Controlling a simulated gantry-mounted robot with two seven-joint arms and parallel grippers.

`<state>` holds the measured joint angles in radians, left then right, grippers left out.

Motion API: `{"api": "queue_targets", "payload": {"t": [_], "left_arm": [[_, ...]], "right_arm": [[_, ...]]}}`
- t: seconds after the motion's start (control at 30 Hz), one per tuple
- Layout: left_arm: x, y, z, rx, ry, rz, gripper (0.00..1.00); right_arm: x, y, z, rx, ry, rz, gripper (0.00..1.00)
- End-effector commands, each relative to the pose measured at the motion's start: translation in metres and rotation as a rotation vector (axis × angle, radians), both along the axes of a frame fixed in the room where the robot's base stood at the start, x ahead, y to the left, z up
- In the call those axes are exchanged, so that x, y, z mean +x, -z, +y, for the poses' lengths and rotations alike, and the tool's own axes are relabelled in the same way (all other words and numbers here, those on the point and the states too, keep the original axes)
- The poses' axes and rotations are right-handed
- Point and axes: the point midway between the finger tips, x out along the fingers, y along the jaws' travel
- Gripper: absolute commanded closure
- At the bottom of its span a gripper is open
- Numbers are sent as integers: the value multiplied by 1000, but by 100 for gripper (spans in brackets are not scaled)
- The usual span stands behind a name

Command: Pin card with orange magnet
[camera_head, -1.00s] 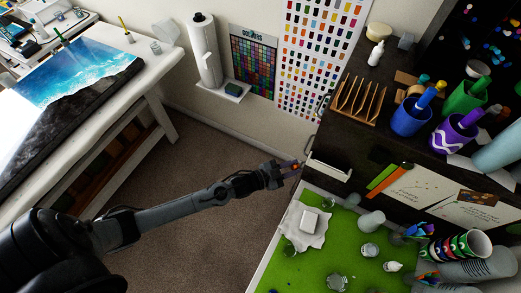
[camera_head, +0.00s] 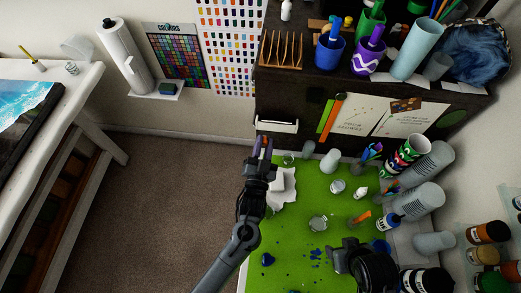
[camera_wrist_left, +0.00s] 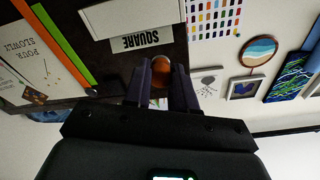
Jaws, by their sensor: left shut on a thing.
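My left gripper (camera_head: 262,143) is raised in front of the dark cabinet, near its white label holder. In the left wrist view its two dark fingers are shut on the round orange magnet (camera_wrist_left: 160,66), held between the fingertips. Two pale sheets (camera_head: 352,115) are on the cabinet front, one reading "POUR SLOWLY" in the left wrist view (camera_wrist_left: 27,55). A small brown picture card (camera_head: 405,104) lies over the top of the right sheet. A dark part of what looks like my right arm (camera_head: 365,265) shows at bottom right; its fingers cannot be made out.
Green and orange strips (camera_head: 331,117) are left of the sheets. The white label holder (camera_head: 277,124) reads "SQUARE" in the left wrist view. Below, the green mat (camera_head: 290,225) carries cups, jars and a white block on crumpled paper. Open carpet (camera_head: 170,200) lies to the left.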

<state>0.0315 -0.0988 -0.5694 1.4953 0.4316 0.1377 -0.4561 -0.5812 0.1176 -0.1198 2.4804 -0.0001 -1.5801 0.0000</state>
Motion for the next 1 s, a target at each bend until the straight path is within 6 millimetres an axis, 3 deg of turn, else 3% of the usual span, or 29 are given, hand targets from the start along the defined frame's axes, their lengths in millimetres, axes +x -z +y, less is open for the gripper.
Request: {"api": "queue_targets", "payload": {"t": [0.5, 1.0], "left_arm": [[38, 2, -4, -1, 2, 0, 100], [44, 0, -4, -2, 2, 1, 100]], "right_arm": [[1, 26, 1, 2, 0, -1, 43], [0, 29, -2, -8, -5, -1, 43]]}}
